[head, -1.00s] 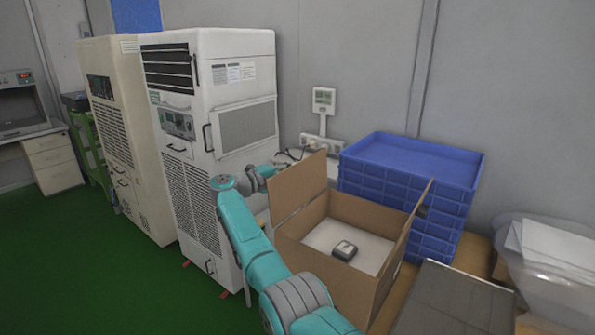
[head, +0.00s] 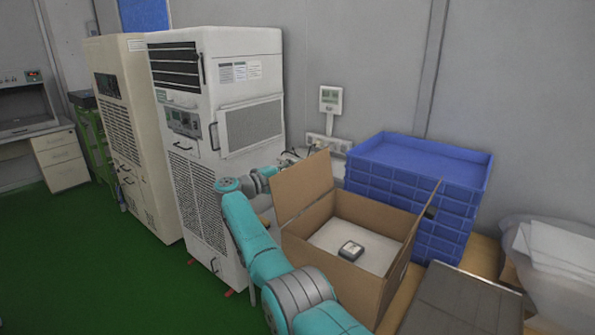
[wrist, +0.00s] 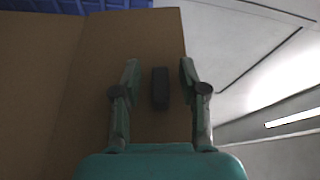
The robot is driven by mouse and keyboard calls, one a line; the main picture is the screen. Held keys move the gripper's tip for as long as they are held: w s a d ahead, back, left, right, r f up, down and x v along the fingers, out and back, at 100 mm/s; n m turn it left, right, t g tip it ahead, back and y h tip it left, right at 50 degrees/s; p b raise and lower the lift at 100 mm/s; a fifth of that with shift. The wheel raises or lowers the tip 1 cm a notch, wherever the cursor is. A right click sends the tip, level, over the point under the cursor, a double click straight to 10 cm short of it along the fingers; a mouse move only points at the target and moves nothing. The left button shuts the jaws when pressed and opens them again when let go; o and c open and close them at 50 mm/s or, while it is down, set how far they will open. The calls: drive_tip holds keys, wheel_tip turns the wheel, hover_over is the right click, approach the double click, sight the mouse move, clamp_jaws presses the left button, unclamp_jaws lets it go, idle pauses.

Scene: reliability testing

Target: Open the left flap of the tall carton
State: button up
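The tall carton (head: 345,279) is brown cardboard and open at the top, with a white inside and a small dark device (head: 350,250) in it. Its left flap (head: 303,187) stands up, leaning slightly outward to the left. Its right flap (head: 427,208) also stands up. My gripper is at the left flap's outer side; its fingertips are hidden in the head view. In the wrist view my gripper (wrist: 160,75) is open, its two fingers apart over brown cardboard (wrist: 90,80). A small dark block (wrist: 160,88) shows between them; I cannot tell what it is.
Stacked blue crates (head: 420,165) stand behind the carton. A dark flat panel (head: 465,300) and a clear bin (head: 555,265) lie to the right. A white cabinet machine (head: 225,130) stands left of my arm. Green floor (head: 90,260) is clear at left.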

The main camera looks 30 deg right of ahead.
drive_tip(key=a, duration=1.2)
drive_tip(key=shift+f, duration=0.45)
drive_tip(key=shift+w, duration=0.1)
